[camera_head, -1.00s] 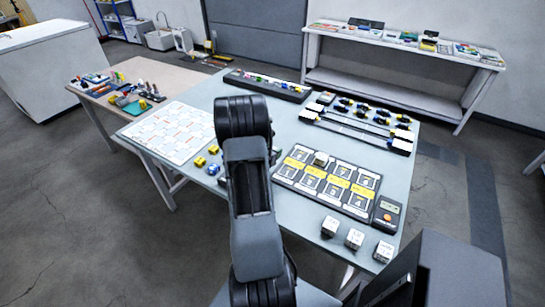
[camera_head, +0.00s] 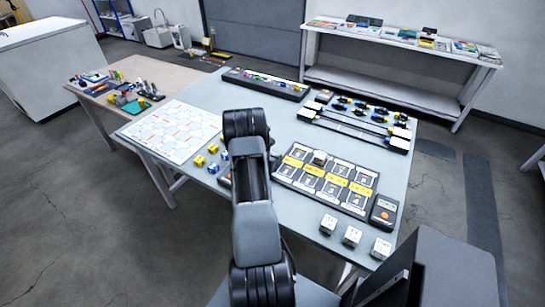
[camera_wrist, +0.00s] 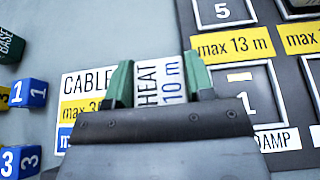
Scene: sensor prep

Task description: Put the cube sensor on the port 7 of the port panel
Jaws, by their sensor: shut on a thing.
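My gripper (camera_wrist: 160,84) is shut on a white cube sensor (camera_wrist: 160,76) marked "HEAT 10 m", held between its green fingertips in the wrist view. The black port panel (camera_head: 273,176) lies on the table right of my arm, with two rows of numbered ports and yellow strips between. In the wrist view its ports 1 (camera_wrist: 246,100) and 5 (camera_wrist: 221,12) show bare, right of the held cube. Port 7 (camera_head: 342,168), in the far row of the head view, looks bare. Another white cube (camera_head: 319,157) stands left of it, seemingly on port 6. My arm hides the gripper in the head view.
Three white cubes (camera_head: 352,236) stand at the table's front right. A meter with an orange button (camera_head: 384,211) sits right of the panel. A "CABLE" card (camera_wrist: 85,82) lies left of the panel, near blue and yellow cubes (camera_wrist: 29,93). Rails (camera_head: 355,130) lie beyond the panel.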

